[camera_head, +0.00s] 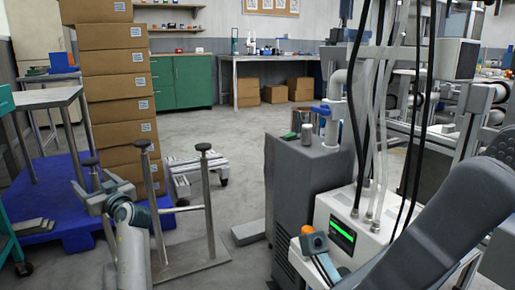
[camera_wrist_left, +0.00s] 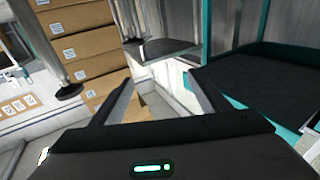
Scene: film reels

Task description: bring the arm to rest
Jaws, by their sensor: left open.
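My left gripper (camera_head: 88,198) is at the lower left in the head view, beside a metal stand (camera_head: 208,205) with upright posts and black round pads. In the left wrist view the two fingers of my left gripper (camera_wrist_left: 160,98) are spread apart, with nothing between them. One post's black pad (camera_wrist_left: 68,91) shows left of the fingers there, apart from them. My right gripper cannot be made out. No film reel is clearly seen in a gripper.
A teal-framed cart with a dark top (camera_wrist_left: 262,85) is right in the wrist view. A grey machine (camera_head: 300,175) stands right of the stand. Open floor (camera_head: 225,130) lies beyond.

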